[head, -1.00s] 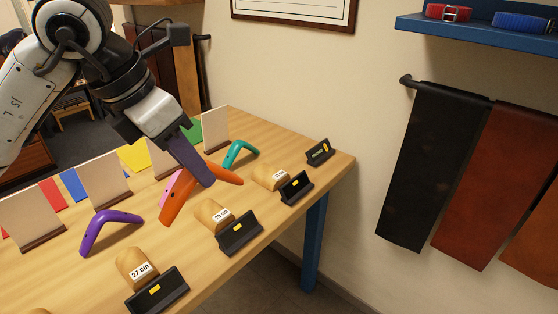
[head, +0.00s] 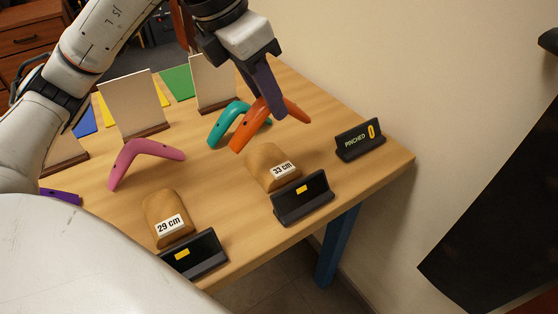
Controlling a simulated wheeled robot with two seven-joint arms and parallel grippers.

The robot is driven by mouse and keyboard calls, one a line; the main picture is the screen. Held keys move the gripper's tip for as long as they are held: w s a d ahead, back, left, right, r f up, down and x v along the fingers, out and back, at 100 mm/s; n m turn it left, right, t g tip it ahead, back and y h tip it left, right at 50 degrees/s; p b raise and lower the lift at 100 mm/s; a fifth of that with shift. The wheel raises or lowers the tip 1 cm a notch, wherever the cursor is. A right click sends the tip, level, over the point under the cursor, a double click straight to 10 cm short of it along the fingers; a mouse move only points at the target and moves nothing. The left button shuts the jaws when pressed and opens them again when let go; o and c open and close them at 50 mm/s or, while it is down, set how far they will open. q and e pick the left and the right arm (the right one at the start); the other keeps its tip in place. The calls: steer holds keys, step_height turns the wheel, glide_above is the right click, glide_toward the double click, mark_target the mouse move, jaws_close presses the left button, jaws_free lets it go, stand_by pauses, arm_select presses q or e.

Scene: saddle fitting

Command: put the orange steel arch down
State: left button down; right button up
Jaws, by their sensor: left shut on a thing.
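The orange steel arch (head: 252,125) is a bent bar, one leg toward the lower left and one toward the right. My left gripper (head: 275,104) is shut on it near the bend, and the dark jaws hide part of it. The arch is just behind and above the tan block labelled 33 cm (head: 266,160); I cannot tell whether they touch. It partly covers the teal arch (head: 224,127) behind it. My right gripper is not in view.
A pink arch (head: 146,153) and the end of a purple arch (head: 62,196) lie to the left. A tan block labelled 29 cm (head: 165,210) and dark stands (head: 303,200) line the front. A "PINCHED" sign (head: 360,140) stands at right, with bare wood (head: 335,102) behind it.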

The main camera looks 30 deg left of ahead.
mark_target(260, 111)
arm_select(q)
steer(key=f, duration=0.4)
steer(key=shift+s+f, duration=0.2)
steer(key=shift+f, duration=0.15)
steer(key=shift+w+f+b, duration=0.15)
steer(key=shift+f+b, duration=0.3)
steer(key=shift+f, duration=1.65)
steer(key=shift+f, duration=0.2)
steer(key=c, duration=1.4)
jaws_free()
steer(key=shift+r, duration=0.1)
steer(key=shift+r, duration=0.25)
steer(key=p+v, duration=0.1)
steer(key=v, duration=1)
steer(key=shift+r, duration=0.35)
